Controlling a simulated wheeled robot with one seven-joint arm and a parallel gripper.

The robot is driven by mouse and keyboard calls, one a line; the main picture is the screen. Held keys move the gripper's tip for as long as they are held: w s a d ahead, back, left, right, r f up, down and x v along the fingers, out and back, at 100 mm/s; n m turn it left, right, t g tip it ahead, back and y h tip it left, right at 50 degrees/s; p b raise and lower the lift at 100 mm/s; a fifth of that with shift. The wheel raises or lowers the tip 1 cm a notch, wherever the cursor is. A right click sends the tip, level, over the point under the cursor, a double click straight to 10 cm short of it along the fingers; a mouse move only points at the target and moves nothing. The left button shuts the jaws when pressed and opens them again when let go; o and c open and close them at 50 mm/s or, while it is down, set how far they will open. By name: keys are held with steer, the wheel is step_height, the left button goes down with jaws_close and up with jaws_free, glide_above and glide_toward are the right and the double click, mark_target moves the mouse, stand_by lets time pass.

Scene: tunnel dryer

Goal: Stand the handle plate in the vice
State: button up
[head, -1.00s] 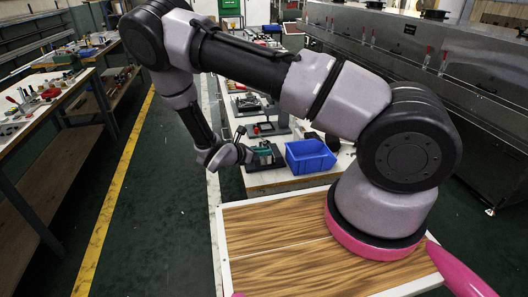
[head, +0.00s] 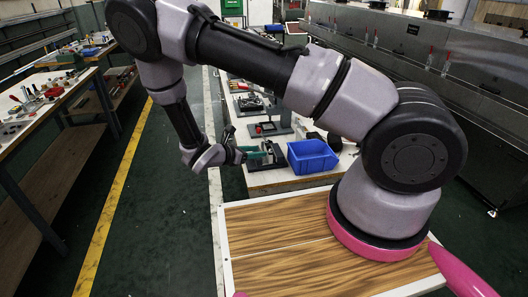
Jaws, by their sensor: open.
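My gripper (head: 240,154) is small and partly hidden by its own wrist in the head view. It is open, at the near left end of the middle workbench.
A black fixture with a red part (head: 270,129) sits farther back on the bench. A cluttered workbench (head: 40,105) is at the left. The floor between the benches is clear.

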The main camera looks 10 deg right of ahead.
steer(key=v, duration=0.6)
steer(key=shift+a, duration=0.15)
steer(key=s+d+r+m+g+y, duration=0.25)
steer(key=d+r+m+y, duration=0.2)
steer(key=r+m, duration=0.55)
steer(key=s+d+r+m+g+y, duration=0.1)
steer(key=d+r+m+g+y, duration=0.3)
steer(key=r, duration=0.9)
steer(key=s+d+r+m+t+y, duration=0.2)
steer(key=s+r+m, duration=0.4)
steer(key=r, duration=0.4)
steer(key=s+d+r+m+t+y, duration=0.3)
steer(key=s+d+r+m+t, duration=0.2)
steer(key=r, duration=0.5)
steer(key=s+m, duration=0.2)
steer(key=m, duration=0.1)
steer(key=shift+s, duration=0.2)
steer(key=shift+r, duration=0.15)
